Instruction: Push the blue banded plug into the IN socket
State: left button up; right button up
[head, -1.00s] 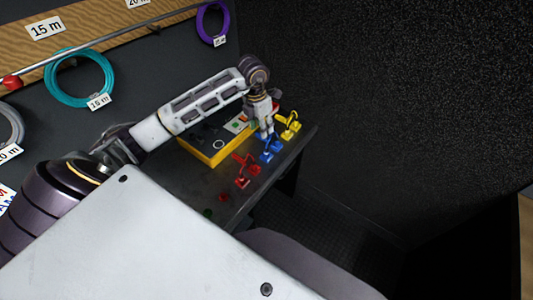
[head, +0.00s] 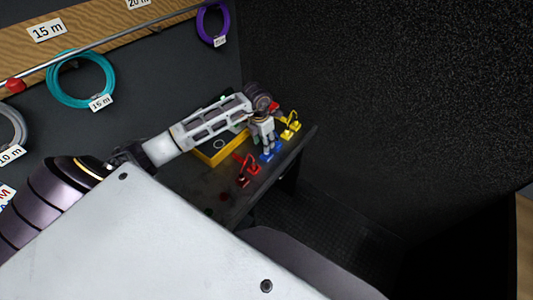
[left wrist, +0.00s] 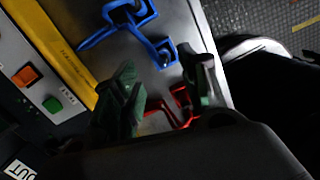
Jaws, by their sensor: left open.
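Blue pieces, with black parts held in them, stand on the dark bench (head: 235,200), partly behind my left gripper (head: 268,148) in the head view. In the left wrist view a blue holder (left wrist: 108,35) is at the top and a smaller blue piece with a black centre (left wrist: 165,51) is just beyond my left gripper's fingers (left wrist: 162,88). The fingers are apart with nothing between them. I cannot make out a band on the plug. The yellow-edged box (head: 213,158) is beside it; its IN socket is not visible. My right gripper is not in view.
Red pieces (head: 246,167) stand in front of the blue ones, and yellow pieces (head: 290,124) behind. The box has orange (left wrist: 26,76) and green (left wrist: 52,104) buttons and an OUT label (left wrist: 19,170). Coiled cables hang on the wall.

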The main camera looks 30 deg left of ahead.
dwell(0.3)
pick_arm(q)
jog(key=shift+w+d+f+p, duration=0.15)
jog(key=shift+f+p, duration=0.1)
jog(key=shift+f, duration=0.3)
jog(key=shift+d+f+p, duration=0.15)
jog(key=shift+f+p, duration=0.05)
jog(key=shift+f, duration=0.3)
jog(key=shift+w+f, duration=0.2)
jog(key=shift+f, duration=1.3)
grip_shut()
